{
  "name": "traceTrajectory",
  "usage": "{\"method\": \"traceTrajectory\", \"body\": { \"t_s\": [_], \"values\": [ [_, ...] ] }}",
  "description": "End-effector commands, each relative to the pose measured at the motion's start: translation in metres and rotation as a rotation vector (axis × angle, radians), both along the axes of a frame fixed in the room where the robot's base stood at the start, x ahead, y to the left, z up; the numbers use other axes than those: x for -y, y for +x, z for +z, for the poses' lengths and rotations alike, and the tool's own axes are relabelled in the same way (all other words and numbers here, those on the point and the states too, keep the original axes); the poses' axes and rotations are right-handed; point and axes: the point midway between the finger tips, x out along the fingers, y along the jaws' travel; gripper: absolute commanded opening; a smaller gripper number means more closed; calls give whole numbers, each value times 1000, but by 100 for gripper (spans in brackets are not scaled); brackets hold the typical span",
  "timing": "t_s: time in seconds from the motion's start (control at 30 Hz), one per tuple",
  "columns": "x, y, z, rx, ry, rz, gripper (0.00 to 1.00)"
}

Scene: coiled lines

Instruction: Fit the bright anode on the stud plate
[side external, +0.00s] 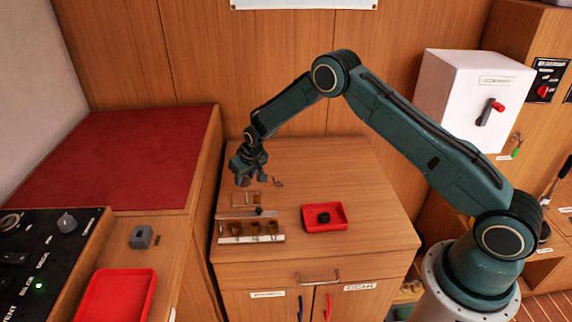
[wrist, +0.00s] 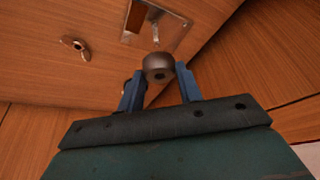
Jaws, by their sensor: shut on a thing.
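My gripper (wrist: 160,82) is shut on a round grey-brown metal piece with a hole in its face, which I take to be the anode (wrist: 158,66). Its brightness is hard to judge in this light. The stud plate (wrist: 135,38) lies on the wooden top, a pale rectangle with an upright stud. In the wrist view the anode shows just below the stud, apart from it. In the side view my gripper (side external: 243,180) hangs above the bench top, just behind the stud plate (side external: 237,199); the anode is hard to make out there.
A wing nut (wrist: 75,46) lies left of the plate in the wrist view. A red tray (side external: 342,222) holds a dark round piece (side external: 324,217). The bench top's back right is clear.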

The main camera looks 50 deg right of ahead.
Motion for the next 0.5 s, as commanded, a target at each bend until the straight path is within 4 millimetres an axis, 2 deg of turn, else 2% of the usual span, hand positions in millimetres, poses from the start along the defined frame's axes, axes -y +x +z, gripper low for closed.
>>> {"method": "traceTrajectory", "body": {
  "t_s": [0.2,0.5],
  "values": [
    [0,0,-14,1,0,0,9],
    [0,1,-25,2,0,0,9]
  ]
}}
